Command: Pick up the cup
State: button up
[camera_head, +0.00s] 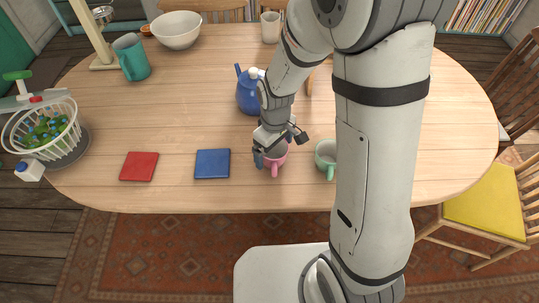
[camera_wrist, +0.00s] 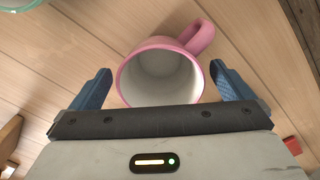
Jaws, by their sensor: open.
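A pink cup (camera_head: 275,171) with a white inside stands upright near the front edge of the table, its handle toward that edge. In the wrist view the pink cup (camera_wrist: 152,74) lies between my open fingers, and its handle points up and right. My gripper (camera_head: 268,155) is open right at the cup, one blue finger on either side of it. In the wrist view my gripper (camera_wrist: 162,86) shows a gap beside the cup on both sides. A mint-green cup (camera_head: 326,158) stands to the right, partly hidden by my arm.
A blue teapot (camera_head: 249,92) stands behind my gripper. A blue square (camera_head: 212,164) and a red square (camera_head: 139,166) lie to the left. A teal pitcher (camera_head: 131,58), a white bowl (camera_head: 177,30) and a white basket (camera_head: 42,130) are farther off. The table's middle left is clear.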

jog(key=shift+c, duration=0.2)
jog(key=c, duration=1.1)
jog(key=shift+r, duration=0.1)
